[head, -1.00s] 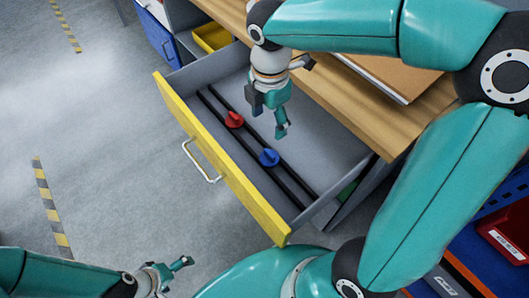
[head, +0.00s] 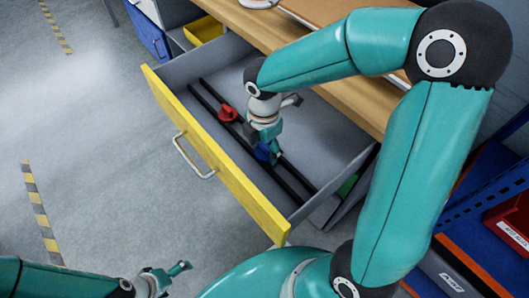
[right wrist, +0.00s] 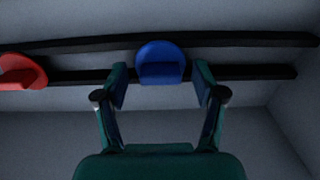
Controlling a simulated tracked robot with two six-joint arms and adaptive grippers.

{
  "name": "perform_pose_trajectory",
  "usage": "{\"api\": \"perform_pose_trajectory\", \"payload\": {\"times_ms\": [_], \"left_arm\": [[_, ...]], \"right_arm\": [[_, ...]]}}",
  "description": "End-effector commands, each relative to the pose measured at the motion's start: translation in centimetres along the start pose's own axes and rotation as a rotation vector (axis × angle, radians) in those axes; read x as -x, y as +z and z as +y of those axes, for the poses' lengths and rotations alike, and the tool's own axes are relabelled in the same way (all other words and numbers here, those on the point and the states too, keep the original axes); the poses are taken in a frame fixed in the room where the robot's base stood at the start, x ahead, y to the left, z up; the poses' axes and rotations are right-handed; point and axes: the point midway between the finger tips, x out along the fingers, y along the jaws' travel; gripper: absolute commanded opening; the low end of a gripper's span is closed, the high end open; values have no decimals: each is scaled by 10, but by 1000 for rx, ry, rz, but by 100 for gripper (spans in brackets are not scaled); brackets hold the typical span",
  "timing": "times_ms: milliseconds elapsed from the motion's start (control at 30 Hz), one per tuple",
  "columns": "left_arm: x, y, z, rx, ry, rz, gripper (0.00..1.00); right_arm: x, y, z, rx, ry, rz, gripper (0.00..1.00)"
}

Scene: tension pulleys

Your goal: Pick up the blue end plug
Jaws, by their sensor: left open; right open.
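The blue end plug (head: 263,152) sits on the black rails inside the open drawer, partly hidden by my right gripper in the head view. In the right wrist view the blue plug (right wrist: 160,63) lies ahead of and between the open fingertips. My right gripper (head: 270,147) points down into the drawer at the plug; its two fingers (right wrist: 161,88) are apart with nothing held. I cannot tell whether they touch the plug. My left gripper (head: 168,276) is open and empty at the lower left, outside the drawer.
A red plug (head: 227,113) sits further along the rails (head: 284,177), left of the blue one, and also shows in the right wrist view (right wrist: 22,72). The drawer's yellow front (head: 213,160) and grey walls surround them. A wooden worktop (head: 357,110) borders the drawer's far side.

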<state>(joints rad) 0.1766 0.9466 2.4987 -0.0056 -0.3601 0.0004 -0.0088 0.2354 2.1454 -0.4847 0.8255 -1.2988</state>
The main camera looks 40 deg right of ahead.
Motion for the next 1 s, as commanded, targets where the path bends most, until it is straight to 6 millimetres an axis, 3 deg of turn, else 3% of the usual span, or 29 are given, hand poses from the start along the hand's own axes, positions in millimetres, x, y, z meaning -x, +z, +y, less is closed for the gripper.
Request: {"api": "perform_pose_trajectory", "payload": {"times_ms": [300, 533, 833, 1000], "left_arm": [[-2, 0, -1, 0, 0, 0, 100], [-2, 0, -1, 0, 0, 0, 100], [-2, 0, -1, 0, 0, 0, 100], [4, 0, 1, 0, 0, 0, 100]], "right_arm": [[-8, 0, 0, -1, 0, 0, 70], [-7, 0, 0, -1, 0, 0, 36], [-6, 0, 0, -1, 1, 0, 35], [8, 0, 0, -2, 4, -1, 35]]}}
